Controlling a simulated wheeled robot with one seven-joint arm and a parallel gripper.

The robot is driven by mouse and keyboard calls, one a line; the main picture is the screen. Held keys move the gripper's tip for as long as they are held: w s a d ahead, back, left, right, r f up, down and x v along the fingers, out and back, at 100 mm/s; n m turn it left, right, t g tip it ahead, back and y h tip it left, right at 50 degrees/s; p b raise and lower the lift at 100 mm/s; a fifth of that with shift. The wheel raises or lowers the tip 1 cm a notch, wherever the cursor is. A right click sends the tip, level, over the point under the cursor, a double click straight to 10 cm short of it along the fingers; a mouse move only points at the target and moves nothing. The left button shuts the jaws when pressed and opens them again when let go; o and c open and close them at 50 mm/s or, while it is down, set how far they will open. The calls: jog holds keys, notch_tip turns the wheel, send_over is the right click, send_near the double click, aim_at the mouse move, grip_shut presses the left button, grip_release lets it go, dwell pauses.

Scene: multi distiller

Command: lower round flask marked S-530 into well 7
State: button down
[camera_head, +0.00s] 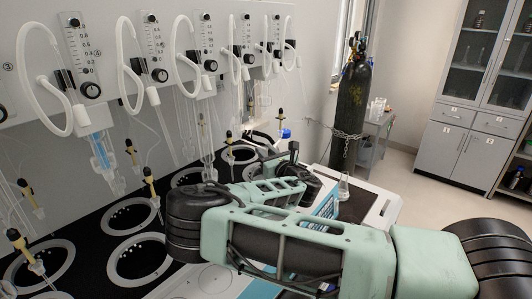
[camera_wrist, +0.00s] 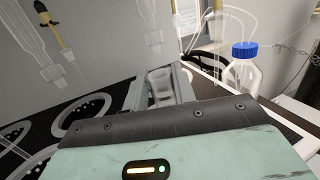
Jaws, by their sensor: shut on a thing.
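My gripper (camera_wrist: 161,84) is shut on a clear glass piece, seen as a flask neck (camera_wrist: 161,92) between the fingers in the wrist view. The rest of this flask is hidden and no S-530 mark is readable. In the head view my gripper (camera_head: 284,160) is over the far part of the black distiller top, largely covered by my arm. The round wells are ringed openings in that top, such as a far well (camera_head: 240,155) and a nearer well (camera_head: 133,216). I cannot read which one is well 7.
Condenser tubes and white hoses (camera_head: 187,60) hang along the wall above the wells. A blue-capped bottle (camera_wrist: 244,66) stands right of my gripper. A small clear flask (camera_head: 343,187) stands on the bench's right side. A black gas cylinder (camera_head: 350,100) is beyond.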

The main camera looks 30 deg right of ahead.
jog(key=shift+f, duration=0.1)
jog(key=c, duration=1.1)
grip_release()
jog(key=shift+o, duration=0.2)
jog(key=shift+s, duration=0.1)
jog(key=s+f+b, duration=0.1)
jog(key=s+b, duration=0.1)
jog(key=s, duration=1.5)
jog(key=shift+d+f, duration=0.2)
jog(key=shift+d, duration=0.1)
jog(key=shift+s, duration=0.1)
